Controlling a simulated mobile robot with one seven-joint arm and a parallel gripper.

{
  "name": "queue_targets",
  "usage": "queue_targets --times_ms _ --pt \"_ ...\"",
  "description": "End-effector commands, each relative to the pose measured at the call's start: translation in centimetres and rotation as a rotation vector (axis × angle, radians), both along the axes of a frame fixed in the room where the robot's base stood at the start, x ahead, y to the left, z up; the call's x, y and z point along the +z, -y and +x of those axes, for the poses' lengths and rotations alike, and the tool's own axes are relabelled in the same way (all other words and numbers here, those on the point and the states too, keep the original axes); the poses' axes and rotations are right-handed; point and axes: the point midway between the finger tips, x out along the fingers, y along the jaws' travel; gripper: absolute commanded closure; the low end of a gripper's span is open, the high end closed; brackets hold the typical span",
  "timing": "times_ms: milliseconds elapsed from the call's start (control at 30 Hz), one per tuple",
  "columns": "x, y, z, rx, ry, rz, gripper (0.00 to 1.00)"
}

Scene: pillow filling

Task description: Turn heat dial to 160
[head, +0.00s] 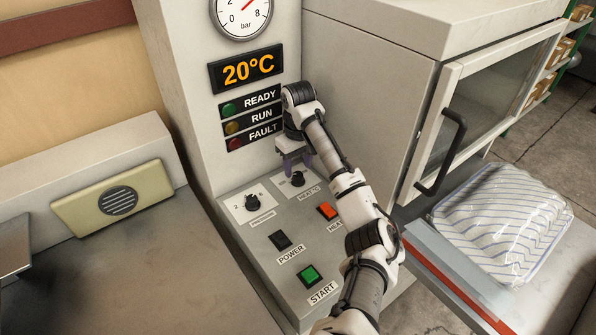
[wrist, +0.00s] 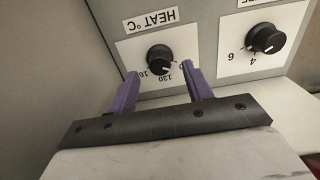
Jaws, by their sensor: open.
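The heat dial (head: 297,179) is a small black knob on a white plate on the sloped control panel. In the wrist view the heat dial (wrist: 159,59) sits under an upside-down HEAT °C label, with 130 and part of 16- readable. Its white pointer mark appears toward the lower right, near 130; the exact setting is hard to tell. My gripper (head: 295,160) is just above the dial, with purple fingers pointing down. In the wrist view my gripper (wrist: 160,71) is open, one finger to each side of the knob; contact cannot be told. The fingers hide part of the scale.
A second black dial (head: 252,202) is beside it. An orange-red heat switch (head: 327,211), black power switch (head: 280,240) and green start button (head: 308,274) are nearer. The display (head: 247,69) reads 20°C. A cabinet (head: 375,100) stands right, with a wrapped striped pillow (head: 500,222) before it.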

Motion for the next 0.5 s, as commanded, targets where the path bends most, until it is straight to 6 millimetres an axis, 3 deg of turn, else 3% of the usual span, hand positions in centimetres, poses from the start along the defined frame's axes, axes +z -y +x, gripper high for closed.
queue_targets --times_ms 200,500 --pt "-2.5 0.0 0.0 0.000 -0.002 0.001 0.50" --pt "-3.1 0.0 0.0 0.000 0.001 -0.001 0.50"
